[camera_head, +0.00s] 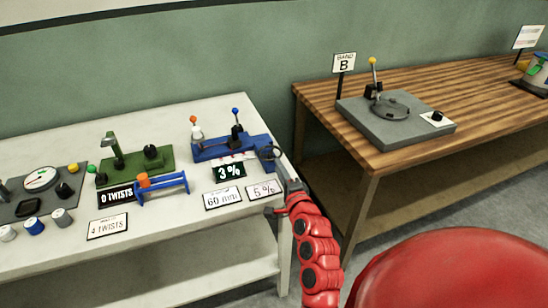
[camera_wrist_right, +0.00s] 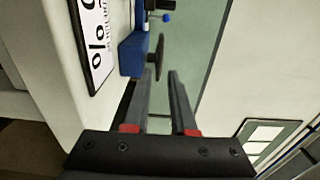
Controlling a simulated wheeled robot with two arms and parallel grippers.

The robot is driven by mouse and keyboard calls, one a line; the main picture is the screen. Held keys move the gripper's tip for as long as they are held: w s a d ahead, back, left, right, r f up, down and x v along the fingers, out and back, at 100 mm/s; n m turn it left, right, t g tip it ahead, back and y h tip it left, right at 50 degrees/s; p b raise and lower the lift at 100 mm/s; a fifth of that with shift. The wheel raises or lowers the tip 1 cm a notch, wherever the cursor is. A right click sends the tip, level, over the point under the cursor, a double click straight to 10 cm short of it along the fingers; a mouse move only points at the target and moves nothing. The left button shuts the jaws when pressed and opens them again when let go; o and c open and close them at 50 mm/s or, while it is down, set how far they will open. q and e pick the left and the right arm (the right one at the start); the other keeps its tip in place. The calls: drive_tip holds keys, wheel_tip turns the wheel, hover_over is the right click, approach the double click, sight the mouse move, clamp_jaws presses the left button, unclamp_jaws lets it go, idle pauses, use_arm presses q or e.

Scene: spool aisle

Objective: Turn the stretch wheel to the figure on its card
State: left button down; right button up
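The blue stretch device (camera_head: 225,147) stands at the right end of the white table. Its dark stretch wheel (camera_head: 267,156) is on its right end, and it shows nearly edge-on in the right wrist view (camera_wrist_right: 156,58). The dark display (camera_head: 228,170) in front reads 3%. The white card (camera_head: 264,189) beside it reads 5%; a card also shows partly in the right wrist view (camera_wrist_right: 94,40). My right gripper (camera_head: 281,164) is open just by the wheel; in the right wrist view its fingers (camera_wrist_right: 154,80) point toward the wheel, apart from each other. My left gripper is out of view.
A green device (camera_head: 135,165) with a 0 TWISTS display, a 60 mm card (camera_head: 222,198) and a gauge panel (camera_head: 40,190) share the white table (camera_head: 190,222). A wooden table (camera_head: 440,85) with a grey band B device (camera_head: 395,125) stands right, across a gap.

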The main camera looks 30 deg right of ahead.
sight(274, 158)
drive_tip(key=shift+x, duration=2.75)
clamp_jaws()
